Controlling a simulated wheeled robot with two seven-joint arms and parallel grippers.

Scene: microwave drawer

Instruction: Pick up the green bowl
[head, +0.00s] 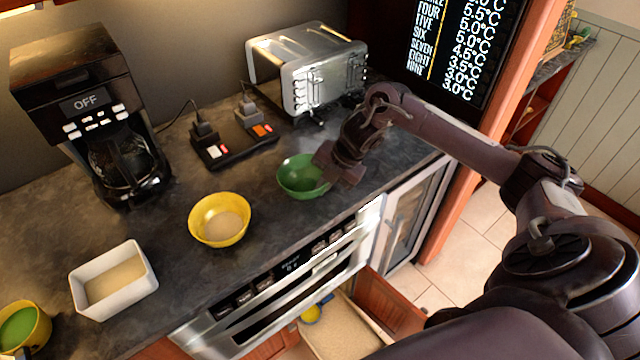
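The green bowl (297,176) sits upright on the dark countertop, near its front edge and right of the yellow bowl. My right gripper (331,168) is at the bowl's right side, with its fingers apart at the right rim. The fingers cover part of that rim, and I cannot tell whether they touch it.
A yellow bowl (220,220), white dish (114,281) and another yellow bowl (23,329) stand left on the counter (165,265). A coffee maker (88,110), power strip (232,146) and toaster (306,68) are behind. An open drawer (345,328) is below.

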